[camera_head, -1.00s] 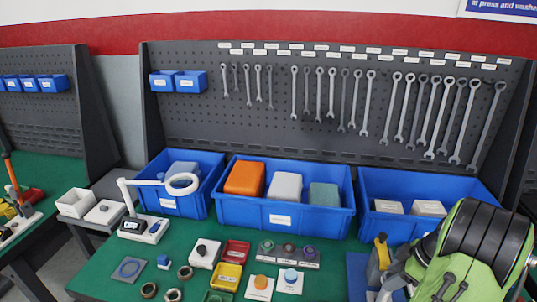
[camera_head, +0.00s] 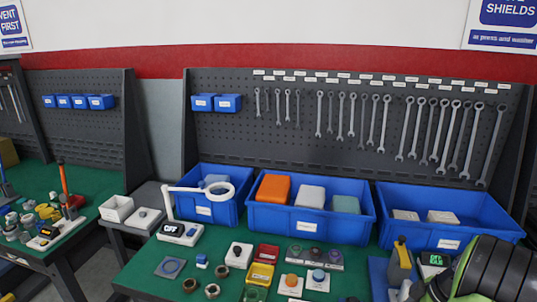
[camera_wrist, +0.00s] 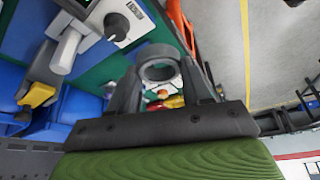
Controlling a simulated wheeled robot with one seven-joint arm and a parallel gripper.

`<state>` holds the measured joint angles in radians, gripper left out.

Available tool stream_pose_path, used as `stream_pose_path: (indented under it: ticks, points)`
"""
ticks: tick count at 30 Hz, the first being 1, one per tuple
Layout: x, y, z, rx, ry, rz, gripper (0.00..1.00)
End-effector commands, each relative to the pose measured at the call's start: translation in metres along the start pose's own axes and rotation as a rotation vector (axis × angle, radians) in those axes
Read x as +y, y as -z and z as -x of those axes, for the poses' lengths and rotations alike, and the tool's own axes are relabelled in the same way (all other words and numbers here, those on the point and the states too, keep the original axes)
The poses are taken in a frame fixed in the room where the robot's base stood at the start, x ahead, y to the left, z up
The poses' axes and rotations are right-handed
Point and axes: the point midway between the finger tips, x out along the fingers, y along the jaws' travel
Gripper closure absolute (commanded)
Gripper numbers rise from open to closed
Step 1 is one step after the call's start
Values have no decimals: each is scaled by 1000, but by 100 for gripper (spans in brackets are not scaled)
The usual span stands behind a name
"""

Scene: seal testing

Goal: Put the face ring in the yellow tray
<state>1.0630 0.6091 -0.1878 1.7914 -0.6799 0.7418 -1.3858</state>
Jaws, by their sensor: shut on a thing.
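My gripper (camera_wrist: 160,76) is shut on a grey ring, which I take to be the face ring (camera_wrist: 158,50). The ring sits between the two dark fingertips in the wrist view, apart from the green bench. The yellow tray (camera_head: 261,270) is a small open tray near the front of the bench in the head view, between a red tray (camera_head: 267,251) and a green one (camera_head: 255,295). My green and black arm shows at the lower right of the head view. My fingertips and the held ring are not visible there.
Blue bins (camera_head: 310,226) line the back of the bench below a pegboard with wrenches (camera_head: 385,120). A ring-lamp magnifier (camera_head: 218,190) stands left of centre. Several metal rings (camera_head: 212,291) lie left of the trays. Labelled stands (camera_head: 290,285) are close on the right.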

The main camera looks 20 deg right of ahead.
Motion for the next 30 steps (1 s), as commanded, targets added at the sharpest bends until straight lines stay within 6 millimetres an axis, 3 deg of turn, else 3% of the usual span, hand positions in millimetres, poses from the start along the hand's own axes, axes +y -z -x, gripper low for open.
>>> stream_pose_path:
  ticks: [10, 14, 20, 24, 30]
  points:
    - [-27, 33, -34, 2, -29, -79, 83]
    - [-45, 54, -58, 1, -50, -133, 83]
    - [-87, 102, -111, -2, -95, -257, 83]
    - [-124, 146, -160, -7, -146, -370, 83]
    - [-155, 187, -206, -2, -204, -491, 83]
